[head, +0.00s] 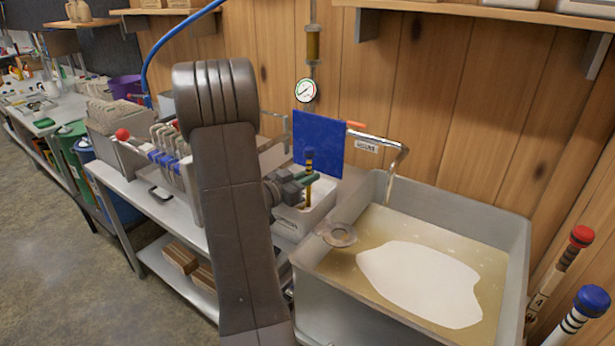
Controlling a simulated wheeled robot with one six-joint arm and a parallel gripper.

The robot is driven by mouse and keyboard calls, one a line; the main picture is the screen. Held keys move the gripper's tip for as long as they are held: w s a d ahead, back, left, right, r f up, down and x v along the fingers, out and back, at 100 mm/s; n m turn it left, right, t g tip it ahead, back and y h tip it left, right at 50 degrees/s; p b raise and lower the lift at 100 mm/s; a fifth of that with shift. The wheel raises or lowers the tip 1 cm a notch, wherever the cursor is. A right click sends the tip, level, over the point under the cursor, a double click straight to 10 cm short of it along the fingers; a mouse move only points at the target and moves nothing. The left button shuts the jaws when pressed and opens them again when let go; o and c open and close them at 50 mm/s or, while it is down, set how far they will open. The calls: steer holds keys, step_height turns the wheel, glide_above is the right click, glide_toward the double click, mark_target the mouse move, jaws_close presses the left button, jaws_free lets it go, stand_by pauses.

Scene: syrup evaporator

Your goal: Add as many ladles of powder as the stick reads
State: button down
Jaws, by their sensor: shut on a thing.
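The handle's lower end goes down into a pale labelled tub (291,224); I cannot tell what is on that end. The powder is not clearly visible in the tub. Right of it stands a grey metal pan (518,262) of tan liquid with a large white patch (424,283) on its surface. Two banded sticks, one red-topped (566,257) and one blue-topped (581,312), stand at the pan's right.
A spout (385,146) reaches over the pan. A blue panel (318,143) and a round gauge (305,90) are behind the tub. A rack with red and blue knobs (160,155) stands left of my arm.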

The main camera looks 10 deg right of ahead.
mark_target(308, 148)
step_height(308, 148, up, 14)
steer(key=p, duration=1)
steer(key=shift+w+f+p, duration=0.1)
steer(key=shift+p, duration=0.25)
stand_by(0.8)
